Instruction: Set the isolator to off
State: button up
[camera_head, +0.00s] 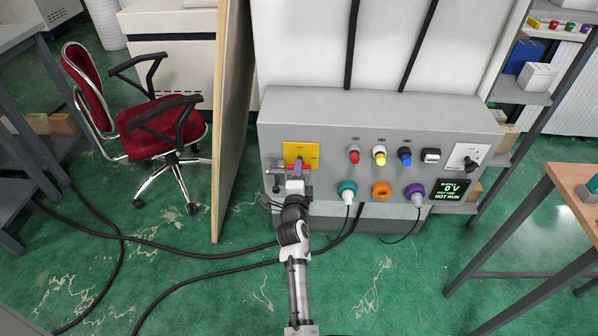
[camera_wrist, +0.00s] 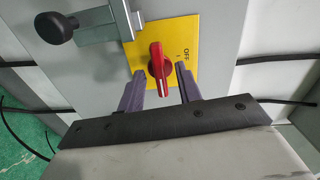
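The isolator is a red rotary handle (camera_wrist: 160,68) on a yellow plate (camera_wrist: 206,48), at the left of the grey panel; the plate also shows in the head view (camera_head: 311,151). In the wrist view the handle's long axis runs nearly up and down the picture. Small dark lettering, which seems to include OFF, is on the plate beside it. My gripper (camera_wrist: 159,72) is open, with one purple-grey finger on each side of the handle's lower part. Gaps show between fingers and handle. In the head view my gripper (camera_head: 296,177) covers part of the handle.
A metal bracket with a black knob (camera_wrist: 56,28) sits close left of the plate. The grey panel (camera_head: 400,115) also carries coloured buttons, plugged sockets, a black rotary switch (camera_head: 470,163) and a display (camera_head: 451,190) reading 0 V, NOT RUN. A wooden board (camera_head: 230,110) stands to the left.

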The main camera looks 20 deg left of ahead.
grip_shut()
jog(key=shift+n, duration=0.3)
jog(key=shift+n+b, duration=2.05)
jog(key=shift+n, duration=6.05)
jog(key=shift+r, duration=0.1)
grip_release()
